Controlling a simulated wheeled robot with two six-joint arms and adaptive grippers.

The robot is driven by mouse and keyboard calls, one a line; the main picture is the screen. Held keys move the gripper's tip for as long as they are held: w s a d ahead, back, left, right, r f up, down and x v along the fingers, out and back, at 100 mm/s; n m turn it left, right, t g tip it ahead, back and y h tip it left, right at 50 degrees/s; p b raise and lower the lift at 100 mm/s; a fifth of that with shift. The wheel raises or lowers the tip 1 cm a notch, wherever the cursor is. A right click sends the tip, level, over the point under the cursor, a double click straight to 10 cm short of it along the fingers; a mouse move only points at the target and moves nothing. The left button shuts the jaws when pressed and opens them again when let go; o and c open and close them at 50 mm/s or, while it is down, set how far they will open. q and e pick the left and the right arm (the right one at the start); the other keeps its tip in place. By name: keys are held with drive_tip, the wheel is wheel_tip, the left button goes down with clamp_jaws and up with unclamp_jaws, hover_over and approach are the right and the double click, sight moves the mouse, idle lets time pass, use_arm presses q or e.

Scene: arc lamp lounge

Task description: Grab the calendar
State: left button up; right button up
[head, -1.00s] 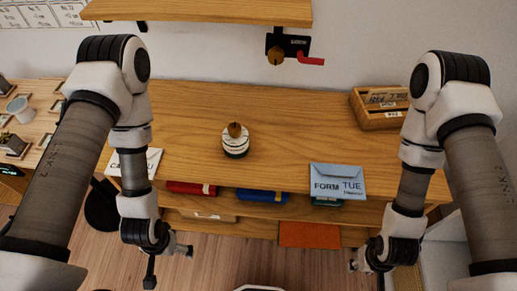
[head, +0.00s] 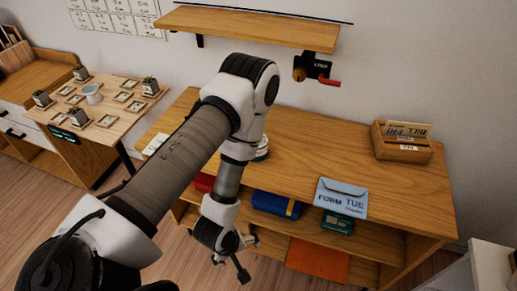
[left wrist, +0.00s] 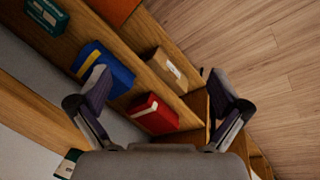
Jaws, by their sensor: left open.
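A white wall sheet with a printed grid, which looks like the calendar (head: 115,18), hangs at the top left in the head view, its upper edge cut off. My left gripper (head: 236,262) is low in front of the wooden shelf unit, far from that sheet. In the left wrist view its two fingers (left wrist: 160,80) are spread apart with nothing between them. The calendar is not in the left wrist view. My right gripper is not in view.
The shelf unit (head: 330,150) holds a blue envelope (head: 341,197) and a wooden box (head: 402,142). A red box (left wrist: 153,114) and a blue box (left wrist: 104,78) lie on its lower shelf. A wall shelf (head: 250,27) juts out above. A side table (head: 118,119) with small pots stands left.

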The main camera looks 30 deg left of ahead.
sight(253, 175)
use_arm(q)
drive_tip(key=w+a+r+n+t+b, duration=0.1)
drive_tip(key=w+a+n+t+b, duration=0.2)
drive_tip(key=w+n+b, duration=0.3)
drive_tip(key=w+a+r+n+t+b, duration=0.2)
drive_tip(key=w+a+n+t+b, duration=0.2)
drive_tip(key=w+n+b, duration=0.3)
drive_tip(key=w+a+r+n+t+b, duration=0.1)
drive_tip(key=w+a+n+t+b, duration=0.2)
drive_tip(key=w+n, duration=0.6)
drive_tip(key=shift+w+a+r+t+y+b, duration=0.15)
drive_tip(key=shift+t+b, duration=0.55)
drive_tip(key=shift+b, duration=0.25)
drive_tip(key=shift+w+a+r+t+y+b, duration=0.1)
drive_tip(key=shift+w+t+y+b, duration=0.05)
drive_tip(key=shift+t+b, duration=0.7)
drive_tip(key=a+r+n+b, duration=0.1)
drive_tip(key=w+a+r+n+t+y+b, duration=0.1)
drive_tip(key=b, duration=0.1)
drive_tip(key=a+r+n+t+b, duration=0.1)
drive_tip(key=a+b, duration=0.1)
drive_tip(key=shift+w+r, duration=0.15)
drive_tip(key=w, duration=0.8)
drive_tip(key=shift+r, duration=0.2)
drive_tip(key=shift+s+a, duration=0.1)
drive_tip(key=c, duration=1.4)
